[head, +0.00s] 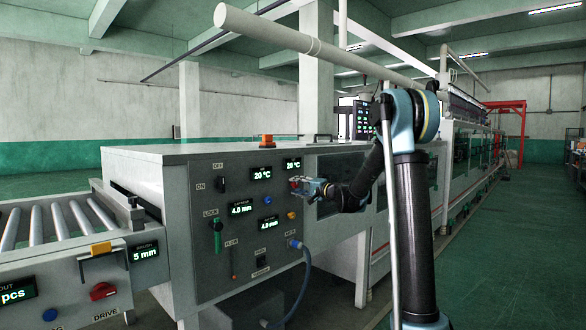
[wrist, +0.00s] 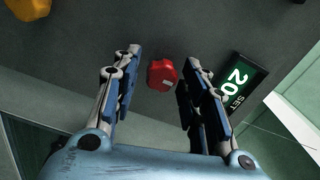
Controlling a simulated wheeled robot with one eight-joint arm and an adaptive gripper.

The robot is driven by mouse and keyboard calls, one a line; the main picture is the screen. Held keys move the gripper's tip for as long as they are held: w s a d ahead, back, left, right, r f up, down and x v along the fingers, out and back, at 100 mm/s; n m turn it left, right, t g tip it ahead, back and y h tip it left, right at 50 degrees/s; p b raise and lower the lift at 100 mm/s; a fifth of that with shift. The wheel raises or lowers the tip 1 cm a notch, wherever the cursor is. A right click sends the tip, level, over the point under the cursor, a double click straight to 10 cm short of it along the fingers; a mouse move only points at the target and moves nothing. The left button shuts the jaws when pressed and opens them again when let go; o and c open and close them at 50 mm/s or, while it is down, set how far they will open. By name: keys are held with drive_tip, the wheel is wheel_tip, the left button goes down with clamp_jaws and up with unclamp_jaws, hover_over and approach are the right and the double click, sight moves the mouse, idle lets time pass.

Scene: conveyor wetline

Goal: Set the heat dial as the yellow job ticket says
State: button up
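A red dial (wrist: 162,74) shows on the grey panel in the wrist view, with a small pale mark on its right edge. I take it for the heat dial, but its label does not show. My gripper (wrist: 161,60) is open, with one finger on each side of the dial and visible gaps between. I cannot tell how deep the fingers reach around it. A display reading 20 SET (wrist: 237,82) is right of the dial. In the head view, my gripper (head: 304,186) is at the panel and largely hides the dial. No yellow job ticket is discernible.
The grey machine panel (head: 200,170) also carries two 20 °C displays (head: 262,173), a green lock handle (head: 217,226) and a blue hose (head: 306,270). An orange block (head: 267,141) sits on top. The roller conveyor (head: 60,222) is at left. Green floor (head: 510,250) is free at right.

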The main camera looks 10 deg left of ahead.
drive_tip(key=shift+c, duration=0.6)
drive_tip(key=c, duration=0.6)
drive_tip(key=shift+s+n, duration=0.1)
drive_tip(key=shift+n, duration=1.7)
drive_tip(key=shift+n, duration=0.5)
